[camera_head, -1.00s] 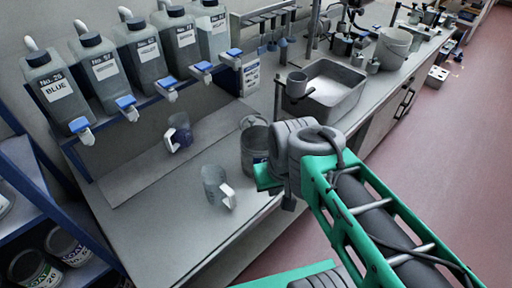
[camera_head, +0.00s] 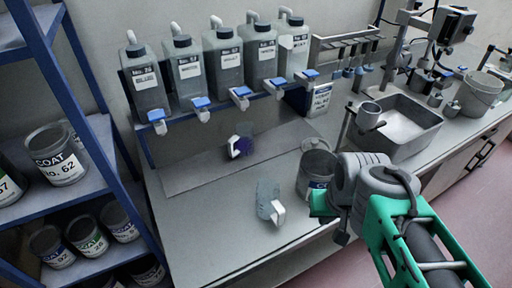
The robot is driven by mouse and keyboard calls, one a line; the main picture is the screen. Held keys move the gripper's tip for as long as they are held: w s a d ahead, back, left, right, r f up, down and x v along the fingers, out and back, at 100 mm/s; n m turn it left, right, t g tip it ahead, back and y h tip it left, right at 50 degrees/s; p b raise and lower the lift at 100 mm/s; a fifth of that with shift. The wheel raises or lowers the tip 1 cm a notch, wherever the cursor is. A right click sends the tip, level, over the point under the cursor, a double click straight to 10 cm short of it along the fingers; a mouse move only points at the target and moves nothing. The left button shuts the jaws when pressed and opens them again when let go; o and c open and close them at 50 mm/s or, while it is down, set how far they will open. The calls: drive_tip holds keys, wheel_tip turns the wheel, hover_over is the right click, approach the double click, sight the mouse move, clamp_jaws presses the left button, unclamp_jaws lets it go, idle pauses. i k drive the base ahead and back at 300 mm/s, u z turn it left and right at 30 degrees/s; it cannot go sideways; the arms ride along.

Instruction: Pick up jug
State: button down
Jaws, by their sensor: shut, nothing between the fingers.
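A second jug (camera_head: 241,146), with dark purple contents and a white handle, stands further back below the dispensers. My gripper (camera_head: 342,237) is to the right of the clear jug, apart from it and mostly hidden behind my grey wrist. It looks shut and empty. Its fingertips are hard to make out.
A grey labelled can (camera_head: 314,172) stands close beside my wrist, partly covered. Several dispenser bottles (camera_head: 231,60) line the back shelf. A metal basin (camera_head: 420,135) is at right. A blue rack (camera_head: 135,190) with paint cans stands left. The bench left of the clear jug is bare.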

sight(243, 138)
drive_tip(key=k, duration=0.5)
drive_tip(key=u, duration=4.6)
drive_tip(key=k, duration=1.75)
drive_tip(key=z, duration=0.95)
drive_tip(key=i, duration=0.5)
drive_tip(key=u, duration=0.05)
